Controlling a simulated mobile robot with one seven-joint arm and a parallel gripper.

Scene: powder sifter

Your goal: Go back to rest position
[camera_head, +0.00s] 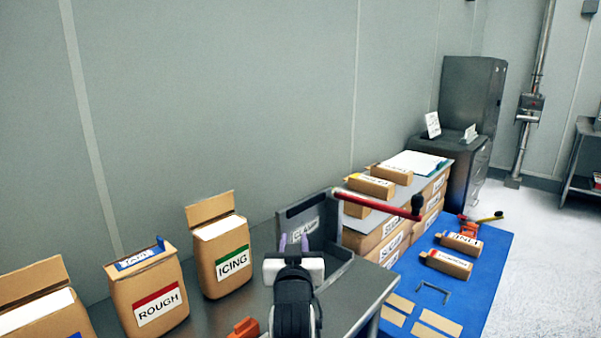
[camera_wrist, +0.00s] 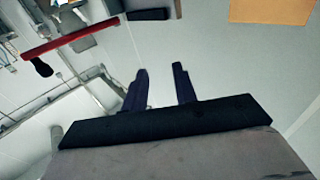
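My gripper (camera_head: 294,240) is raised over the grey table, in front of a grey metal box with a small label (camera_head: 305,226). Its two fingers stand apart with nothing between them. They also show apart and empty in the wrist view (camera_wrist: 160,78). A red bar with a black knob (camera_head: 380,204) juts out to the right behind my gripper. A red bar with a black knob shows at the upper left of the wrist view (camera_wrist: 85,34).
Paper bags labelled ROUGH (camera_head: 157,296) and ICING (camera_head: 226,258) stand left of my gripper, beside another open bag (camera_head: 40,305). Stacked boxes (camera_head: 385,235) and a blue surface (camera_head: 485,290) with brown packages (camera_head: 447,262) lie to the right. Air around the fingers looks clear.

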